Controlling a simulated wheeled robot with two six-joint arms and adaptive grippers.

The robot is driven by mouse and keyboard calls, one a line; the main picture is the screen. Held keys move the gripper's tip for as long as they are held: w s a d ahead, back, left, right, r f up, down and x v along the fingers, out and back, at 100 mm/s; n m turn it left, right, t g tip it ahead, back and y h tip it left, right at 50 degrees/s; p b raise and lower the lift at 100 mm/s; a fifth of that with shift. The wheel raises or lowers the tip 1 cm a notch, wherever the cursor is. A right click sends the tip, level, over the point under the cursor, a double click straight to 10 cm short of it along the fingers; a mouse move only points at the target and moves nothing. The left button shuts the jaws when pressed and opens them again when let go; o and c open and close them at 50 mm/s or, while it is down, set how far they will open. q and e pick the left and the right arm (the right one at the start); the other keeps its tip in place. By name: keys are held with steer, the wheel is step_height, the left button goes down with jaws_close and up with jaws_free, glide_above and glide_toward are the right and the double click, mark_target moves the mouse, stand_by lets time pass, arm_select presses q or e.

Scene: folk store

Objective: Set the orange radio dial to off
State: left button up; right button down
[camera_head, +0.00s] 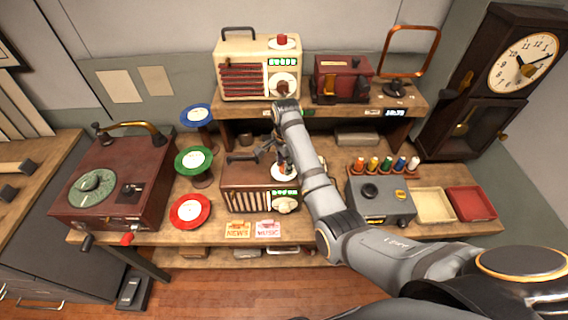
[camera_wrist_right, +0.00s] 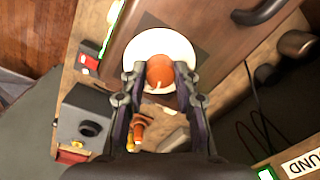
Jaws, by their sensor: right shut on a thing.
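The brown wooden radio (camera_head: 236,200) stands on the middle of the workbench. On its top is a round white dial plate (camera_head: 279,179) with the orange dial, mostly hidden behind my right gripper (camera_head: 285,165) in the head view. In the right wrist view the orange dial (camera_wrist_right: 160,68) sits at the centre of the white plate (camera_wrist_right: 150,42), with a small pale pointer mark at its lower edge. My right gripper (camera_wrist_right: 160,80) is shut on the dial, a finger on each side. I cannot read any off mark. My left gripper is not in view.
A cream radio (camera_head: 258,66) with a red knob stands on the shelf behind. A grey box (camera_head: 381,207) and a row of coloured spools (camera_head: 387,165) are to the right. A red record player (camera_head: 118,185) and coloured discs on stands (camera_head: 193,160) are to the left.

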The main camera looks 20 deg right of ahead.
steer(key=shift+n, duration=1.3)
steer(key=n, duration=0.5)
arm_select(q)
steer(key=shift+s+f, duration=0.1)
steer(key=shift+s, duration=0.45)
arm_select(e)
steer(key=n, duration=0.6)
steer(key=shift+d+g, duration=0.1)
steer(key=shift+g, duration=0.2)
steer(key=shift+n, duration=0.3)
steer(key=c, duration=1)
jaws_free()
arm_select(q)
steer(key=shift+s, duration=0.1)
